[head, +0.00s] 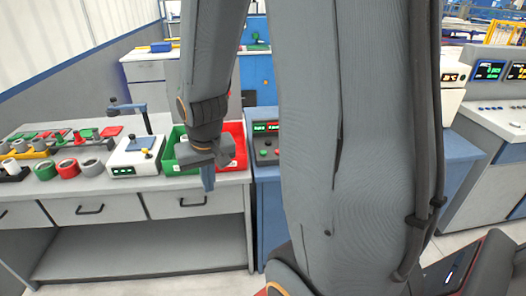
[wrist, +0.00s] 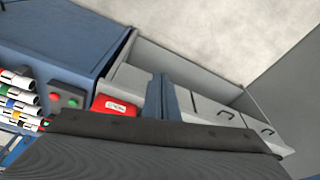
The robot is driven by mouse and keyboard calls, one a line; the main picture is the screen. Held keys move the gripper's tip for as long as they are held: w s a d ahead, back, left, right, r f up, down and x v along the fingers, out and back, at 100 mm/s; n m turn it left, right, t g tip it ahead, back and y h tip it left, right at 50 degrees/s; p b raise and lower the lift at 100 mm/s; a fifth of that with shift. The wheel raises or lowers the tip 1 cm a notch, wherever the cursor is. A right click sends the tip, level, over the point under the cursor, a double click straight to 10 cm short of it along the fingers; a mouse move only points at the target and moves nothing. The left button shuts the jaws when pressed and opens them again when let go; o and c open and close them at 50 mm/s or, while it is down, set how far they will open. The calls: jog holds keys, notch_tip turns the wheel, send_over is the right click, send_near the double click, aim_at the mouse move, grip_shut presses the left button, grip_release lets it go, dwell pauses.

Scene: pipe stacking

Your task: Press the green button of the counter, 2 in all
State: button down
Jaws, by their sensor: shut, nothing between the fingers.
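The counter (head: 266,141) is a dark box with a lit display on the blue cabinet, right of the red bin. Its green button (head: 264,153) sits left of a red one. The head view shows part of it, with my arm close to its right side. In the wrist view the green button (wrist: 72,102) is at the left, beside the red button (wrist: 54,97). My gripper (head: 208,180) is shut and empty, pointing down by the workbench's front edge. It is left of the counter and apart from it. Its fingers also show in the wrist view (wrist: 162,95).
A green bin (head: 184,160) and a red bin (head: 238,150) stand behind my gripper on the workbench (head: 120,190). A white device (head: 135,160) and several pipe rings stand farther left. The blue cabinet (head: 268,190) stands right of the workbench. Floor is free in front.

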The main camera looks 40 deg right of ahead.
jog(key=w+d+m+t+h+p, duration=0.15)
jog(key=w+d+m, duration=0.35)
jog(key=w+d, duration=0.75)
jog(key=m+t+h+p, duration=0.2)
jog(key=m+t+p, duration=0.15)
jog(key=m, duration=0.35)
send_over(264, 153)
jog(key=f, duration=0.1)
jog(key=shift+f, duration=0.15)
jog(key=shift+f, duration=0.1)
notch_tip(264, 153, down, 8)
jog(key=b, duration=0.6)
jog(key=shift+a+r+b, duration=0.1)
jog(key=shift+r+b, duration=0.15)
jog(key=shift+b, duration=0.05)
jog(key=shift+f, duration=0.55)
jog(key=shift+f, duration=0.1)
jog(key=shift+f+b, duration=0.3)
jog(key=shift+b, duration=0.05)
